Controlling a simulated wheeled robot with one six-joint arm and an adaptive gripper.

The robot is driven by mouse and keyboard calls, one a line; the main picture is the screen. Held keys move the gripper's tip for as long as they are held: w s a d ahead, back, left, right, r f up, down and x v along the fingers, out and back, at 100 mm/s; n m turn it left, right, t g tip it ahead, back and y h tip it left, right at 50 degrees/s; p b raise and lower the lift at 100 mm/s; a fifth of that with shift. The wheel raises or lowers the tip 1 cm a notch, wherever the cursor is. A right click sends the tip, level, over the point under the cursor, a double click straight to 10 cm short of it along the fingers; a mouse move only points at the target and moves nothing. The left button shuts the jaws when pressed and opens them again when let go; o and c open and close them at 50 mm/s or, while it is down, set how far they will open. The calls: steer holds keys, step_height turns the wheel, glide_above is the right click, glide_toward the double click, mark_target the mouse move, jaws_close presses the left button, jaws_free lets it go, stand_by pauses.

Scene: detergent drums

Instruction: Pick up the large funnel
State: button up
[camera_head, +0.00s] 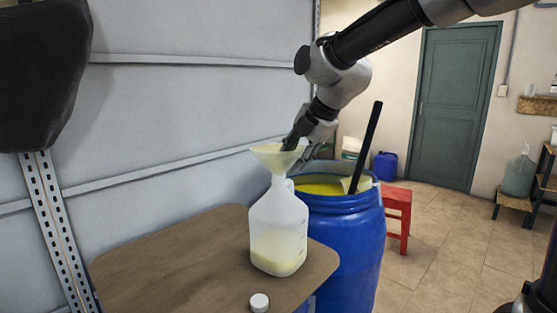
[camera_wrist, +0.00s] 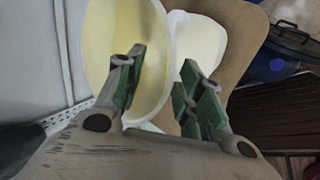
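The large funnel (camera_head: 272,157) is pale yellow and stands upright in the neck of a white translucent jug (camera_head: 278,228). My gripper (camera_head: 296,143) is at the right side of the funnel's rim, pointing down. In the wrist view my gripper (camera_wrist: 162,64) has its fingers apart. The left finger is over the inside of the funnel bowl (camera_wrist: 108,40), and the right finger is outside its wall, in front of the jug (camera_wrist: 205,45). The rim passes between them with a visible gap. The funnel's spout is hidden inside the jug.
The jug stands on a brown tabletop (camera_head: 170,255), with a white cap (camera_head: 259,302) near the front edge. A blue drum (camera_head: 350,235) holding yellow contents and a black stick (camera_head: 366,145) stands close behind the table. A grey wall is at the left.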

jaws_close()
steer(key=shift+r, duration=0.1)
